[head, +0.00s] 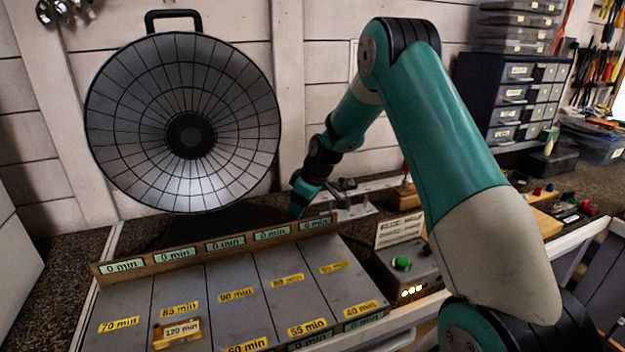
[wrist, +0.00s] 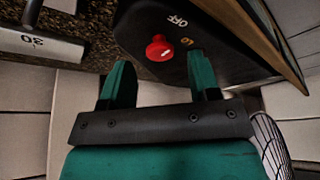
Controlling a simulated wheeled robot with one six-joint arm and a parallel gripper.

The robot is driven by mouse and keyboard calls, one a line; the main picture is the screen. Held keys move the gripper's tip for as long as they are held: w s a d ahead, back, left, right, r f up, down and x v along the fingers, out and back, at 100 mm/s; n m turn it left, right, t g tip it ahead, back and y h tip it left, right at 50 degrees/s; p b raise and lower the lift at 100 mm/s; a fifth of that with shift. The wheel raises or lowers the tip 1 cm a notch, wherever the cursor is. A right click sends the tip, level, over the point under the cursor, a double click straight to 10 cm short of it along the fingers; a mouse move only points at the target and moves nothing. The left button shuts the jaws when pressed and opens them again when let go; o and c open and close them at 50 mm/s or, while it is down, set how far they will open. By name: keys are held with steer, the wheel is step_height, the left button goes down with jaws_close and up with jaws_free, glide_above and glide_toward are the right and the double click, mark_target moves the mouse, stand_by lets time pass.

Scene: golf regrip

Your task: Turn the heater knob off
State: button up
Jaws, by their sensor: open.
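The heater (head: 190,70) is a large round dish with a wire guard, standing at the back left in the head view. Its red knob (wrist: 159,47) sits on a black base (wrist: 135,25) in the wrist view. White OFF lettering (wrist: 177,20) is beside the knob, with a small yellowish mark near it. I cannot tell for certain where the knob points. My gripper (wrist: 160,70) is open, its two green fingers on either side of the knob and seemingly short of it. In the head view my gripper (head: 301,200) is at the heater's lower right; the knob is hidden there.
A sloped rack (head: 228,315) with yellow minute labels stands in front of the heater. A control box (head: 418,262) with a green button is right of it. A drawer cabinet (head: 497,100) stands at the back right. The dish guard (wrist: 270,140) is close to my gripper.

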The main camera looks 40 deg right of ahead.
steer(key=b+v, duration=0.2)
steer(key=v, duration=1.3)
steer(key=shift+s+r, duration=0.15)
steer(key=shift+r, duration=0.15)
steer(key=shift+d, duration=0.1)
steer(key=s+a+r+g+y, duration=0.1)
steer(key=s+a, duration=0.6)
steer(key=a, duration=0.4)
steer(key=s+a+r+g+y, duration=0.1)
steer(key=s+a, duration=0.5)
steer(key=a, duration=0.5)
steer(key=s+a+f+g, duration=0.1)
steer(key=s+a, duration=0.3)
steer(key=s, duration=0.4)
steer(key=s+a+n, duration=0.1)
steer(key=s+a, duration=0.3)
steer(key=s, duration=0.5)
steer(key=shift+f+g, duration=0.4)
steer(key=shift+d, duration=0.1)
